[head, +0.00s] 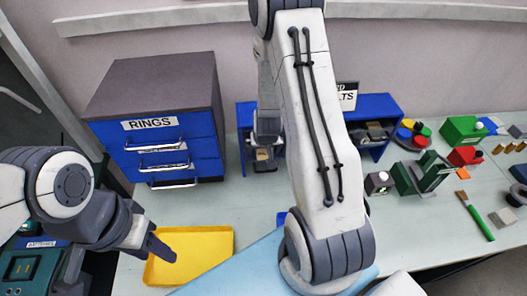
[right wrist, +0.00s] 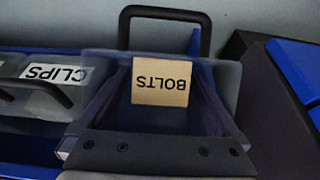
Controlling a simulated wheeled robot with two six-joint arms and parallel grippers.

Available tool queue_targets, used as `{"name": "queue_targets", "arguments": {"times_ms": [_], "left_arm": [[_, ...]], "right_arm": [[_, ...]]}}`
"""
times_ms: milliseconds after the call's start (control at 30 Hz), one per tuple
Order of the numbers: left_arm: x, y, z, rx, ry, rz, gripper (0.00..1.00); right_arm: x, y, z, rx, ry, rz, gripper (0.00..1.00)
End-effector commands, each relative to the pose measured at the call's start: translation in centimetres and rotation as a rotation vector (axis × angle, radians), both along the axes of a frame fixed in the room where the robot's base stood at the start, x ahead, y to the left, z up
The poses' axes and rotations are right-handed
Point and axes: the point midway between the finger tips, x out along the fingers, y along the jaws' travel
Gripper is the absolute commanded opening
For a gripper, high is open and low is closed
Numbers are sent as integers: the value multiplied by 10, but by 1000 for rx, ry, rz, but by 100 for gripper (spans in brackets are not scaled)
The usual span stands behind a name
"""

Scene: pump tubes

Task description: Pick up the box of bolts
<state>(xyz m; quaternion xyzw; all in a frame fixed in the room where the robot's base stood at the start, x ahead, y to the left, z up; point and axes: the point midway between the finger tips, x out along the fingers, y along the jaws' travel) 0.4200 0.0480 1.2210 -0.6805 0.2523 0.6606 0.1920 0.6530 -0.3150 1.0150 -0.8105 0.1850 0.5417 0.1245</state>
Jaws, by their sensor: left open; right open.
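The box of bolts shows in the right wrist view as a grey front with a tan label (right wrist: 160,84) reading BOLTS upside down and a dark handle (right wrist: 165,14). In the head view its tan label (head: 262,155) shows at the blue shelf, partly hidden by my right arm. My right gripper (head: 266,138) is open in front of the box, and whether it touches the box cannot be told. My left gripper (head: 160,249) is open and empty, over the yellow tray's left side, away from the box.
A blue-sided RINGS drawer cabinet (head: 157,125) stands left of the box. A bin labelled CLIPS (right wrist: 55,73) sits beside the box in the right wrist view. The yellow tray (head: 215,241) lies in front. Coloured blocks and a green machine part (head: 420,174) stand at the right.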

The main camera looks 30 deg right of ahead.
Motion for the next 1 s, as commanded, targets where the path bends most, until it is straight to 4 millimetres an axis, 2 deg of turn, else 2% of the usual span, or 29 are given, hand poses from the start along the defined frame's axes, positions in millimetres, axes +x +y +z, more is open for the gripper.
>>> {"name": "queue_targets", "arguments": {"times_ms": [67, 100, 167, 300, 333, 667, 767, 1000], "left_arm": [[0, 0, 0, 0, 0, 0, 50], [0, 0, 0, 0, 0, 0, 50], [0, 0, 0, 0, 0, 0, 50], [0, 0, 0, 0, 0, 0, 50], [0, 0, 0, 0, 0, 0, 50], [0, 0, 3, 0, 0, 0, 50], [0, 0, 9, 0, 0, -1, 50], [0, 0, 35, 0, 0, -5, 50]], "right_arm": [[0, 0, 0, 0, -1, 0, 98], [0, 0, 0, 0, 0, 0, 90], [0, 0, 0, 0, -1, 0, 67], [0, 0, 0, 0, 0, 0, 13], [0, 0, 0, 0, 0, 0, 4], [0, 0, 4, -1, -1, 1, 4], [-1, 1, 11, -2, 0, 1, 4], [-1, 2, 39, -2, -1, 1, 4]]}}
